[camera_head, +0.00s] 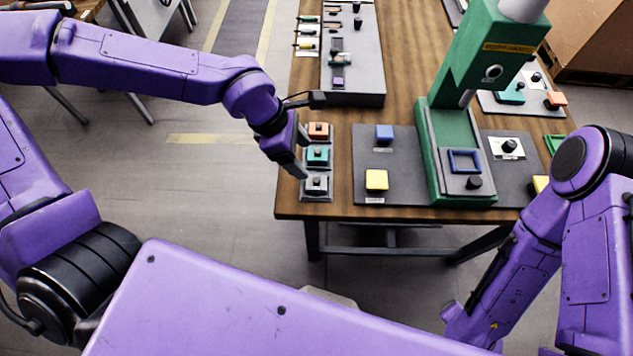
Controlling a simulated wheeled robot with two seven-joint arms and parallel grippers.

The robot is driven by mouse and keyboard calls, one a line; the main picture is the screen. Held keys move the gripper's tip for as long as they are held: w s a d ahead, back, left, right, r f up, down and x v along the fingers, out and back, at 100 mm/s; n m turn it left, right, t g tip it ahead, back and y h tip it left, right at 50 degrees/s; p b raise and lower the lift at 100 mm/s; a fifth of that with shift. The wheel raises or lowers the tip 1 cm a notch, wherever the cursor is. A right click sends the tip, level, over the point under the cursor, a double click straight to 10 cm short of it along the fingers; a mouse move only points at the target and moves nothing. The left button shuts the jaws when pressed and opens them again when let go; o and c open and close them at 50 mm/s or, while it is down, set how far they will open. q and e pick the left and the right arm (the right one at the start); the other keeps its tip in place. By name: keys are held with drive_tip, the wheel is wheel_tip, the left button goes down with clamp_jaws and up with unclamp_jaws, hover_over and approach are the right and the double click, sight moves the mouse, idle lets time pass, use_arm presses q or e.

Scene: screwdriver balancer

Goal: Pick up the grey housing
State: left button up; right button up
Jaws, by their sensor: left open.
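A small grey housing (316,184) with a dark knob-like top sits in the nearest place of a narrow grey tray (317,200) at the table's left front corner. A teal housing (317,154) and an orange housing (318,130) sit behind it in the same row. My left gripper (299,164) is open, pointing down, just left of the teal and grey housings. It seems apart from the grey one, though the exact gap is hard to tell. My right arm shows at the right, but its gripper fingers cannot be seen.
A green press (440,130) stands at the table's middle. A dark mat (400,150) beside it holds a blue block (384,132) and a yellow block (376,180). A long grey tray (355,90) lies behind. The wooden table's front edge (390,213) is clear.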

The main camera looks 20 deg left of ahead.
sight(317, 180)
use_arm(q)
drive_tip(key=x, duration=0.5)
drive_tip(key=s+x, duration=0.1)
drive_tip(key=x, duration=0.2)
drive_tip(key=shift+w+a+f+b, duration=0.1)
drive_tip(key=shift+a+f+b, duration=0.05)
drive_tip(key=shift+f+b, duration=0.25)
drive_tip(key=shift+w+d+f, duration=0.1)
drive_tip(key=shift+d+f, duration=0.05)
drive_tip(key=shift+d, duration=0.05)
drive_tip(key=c, duration=1.2)
